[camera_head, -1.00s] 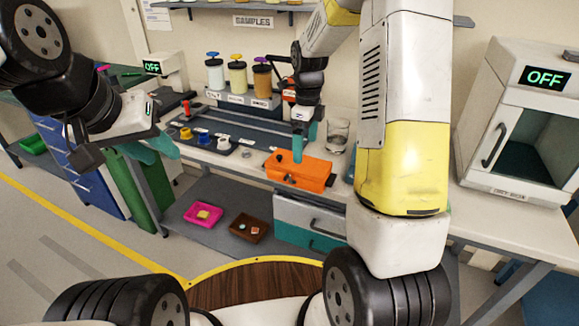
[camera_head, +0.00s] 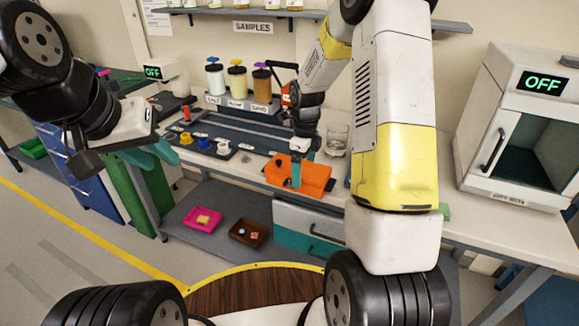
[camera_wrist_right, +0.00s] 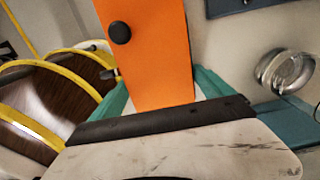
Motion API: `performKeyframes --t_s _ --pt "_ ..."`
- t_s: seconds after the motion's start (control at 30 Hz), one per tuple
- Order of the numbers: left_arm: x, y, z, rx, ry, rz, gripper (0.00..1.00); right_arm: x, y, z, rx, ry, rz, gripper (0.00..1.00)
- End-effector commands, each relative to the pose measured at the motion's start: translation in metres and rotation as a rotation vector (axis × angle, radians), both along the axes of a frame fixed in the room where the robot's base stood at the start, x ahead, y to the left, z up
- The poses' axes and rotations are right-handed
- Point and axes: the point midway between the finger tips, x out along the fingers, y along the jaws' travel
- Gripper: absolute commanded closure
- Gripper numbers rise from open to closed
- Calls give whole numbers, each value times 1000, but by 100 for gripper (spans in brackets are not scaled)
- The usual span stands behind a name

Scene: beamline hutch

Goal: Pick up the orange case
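The orange case (camera_head: 318,178) lies on the light bench top in the middle of the head view. My right gripper (camera_head: 296,172) reaches down over it, with one teal finger in front of its near face. In the right wrist view, the orange case (camera_wrist_right: 150,50) stands between the two teal fingers, with a dark round knob on it. A small gap shows beside the right-hand finger, and the gripper looks open around the case. My left gripper (camera_head: 150,155) hangs open and empty at the left, away from the case.
A glass beaker (camera_head: 337,140) stands just behind the case. A dark tray with small coloured parts (camera_head: 205,145) lies to its left, with a rack of sample jars (camera_head: 237,82) behind. A white oven (camera_head: 515,130) stands at the right. Pink (camera_head: 203,219) and brown (camera_head: 249,232) trays lie below.

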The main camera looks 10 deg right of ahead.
Motion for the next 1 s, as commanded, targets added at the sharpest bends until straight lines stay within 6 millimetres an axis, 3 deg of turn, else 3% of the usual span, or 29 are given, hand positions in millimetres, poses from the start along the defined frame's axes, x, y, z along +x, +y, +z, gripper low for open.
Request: performKeyframes --t_s 0.03,0.4,0.77,1.0 --pt "0 0 0 0 0 0 68 0 0 0 0 0 0 22" --pt "0 0 0 0 0 0 68 1 0 1 0 -3 0 91" --pt "0 0 0 0 0 0 68 1 0 5 0 -4 1 91" --pt "0 0 0 0 0 0 68 1 0 23 -1 -4 0 91"
